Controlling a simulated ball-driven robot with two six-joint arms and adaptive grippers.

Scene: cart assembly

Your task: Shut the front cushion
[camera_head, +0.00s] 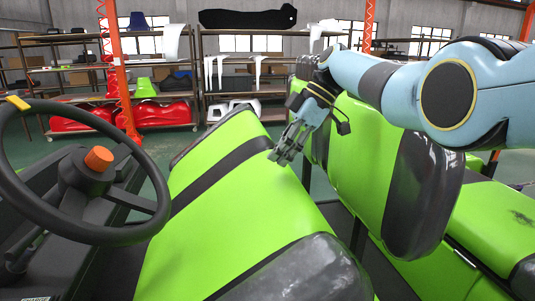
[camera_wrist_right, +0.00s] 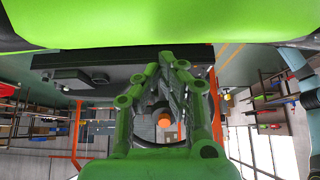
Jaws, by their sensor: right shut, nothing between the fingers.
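The front cushion (camera_head: 222,190) is bright green with dark bands. It lies across the middle of the head view, behind the steering wheel, and its surface looks slanted. I cannot tell how far it stands off its base. My right gripper (camera_head: 277,157) is shut and empty, pointing down over the cushion's right side, close to the green seat back. I cannot tell whether it touches the cushion. In the right wrist view the closed fingers (camera_wrist_right: 172,75) are in the middle, with a green padded surface (camera_wrist_right: 160,22) across the top. My left gripper is not in view.
The steering wheel (camera_head: 150,226) with an orange knob (camera_head: 99,158) is at the left. The green seat back (camera_head: 365,150) stands right of the cushion, and a rear green seat (camera_head: 490,215) lies beyond. Shelves with cart parts (camera_head: 245,85) and an orange post (camera_head: 117,75) are behind.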

